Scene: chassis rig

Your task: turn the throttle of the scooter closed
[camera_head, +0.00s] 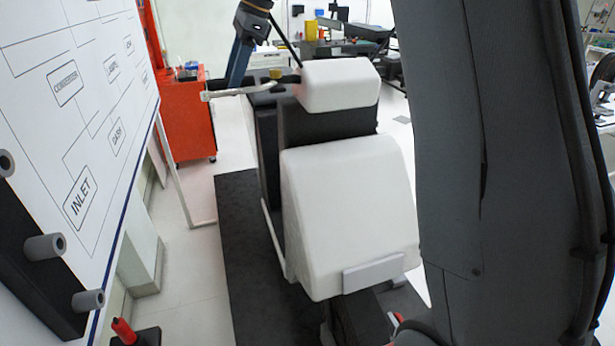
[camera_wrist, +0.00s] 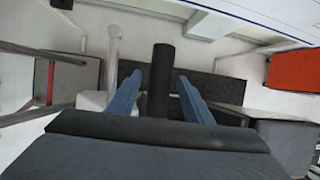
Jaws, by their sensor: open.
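The scooter (camera_head: 350,200) stands with white body panels in the middle of the head view, its handlebar end at the top. The throttle is a black cylindrical grip (camera_wrist: 161,72), seen in the wrist view between the two blue fingers of my gripper (camera_wrist: 159,80). The gripper is open, with a gap showing on each side of the grip. A pale lever (camera_wrist: 113,65) runs beside the grip, left of the fingers.
A whiteboard with labelled boxes (camera_head: 70,85) stands along the left. A red cabinet (camera_head: 188,120) is behind it. A dark mat (camera_head: 245,260) lies under the scooter. Pale floor shows between board and mat. My own arm covers the right side.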

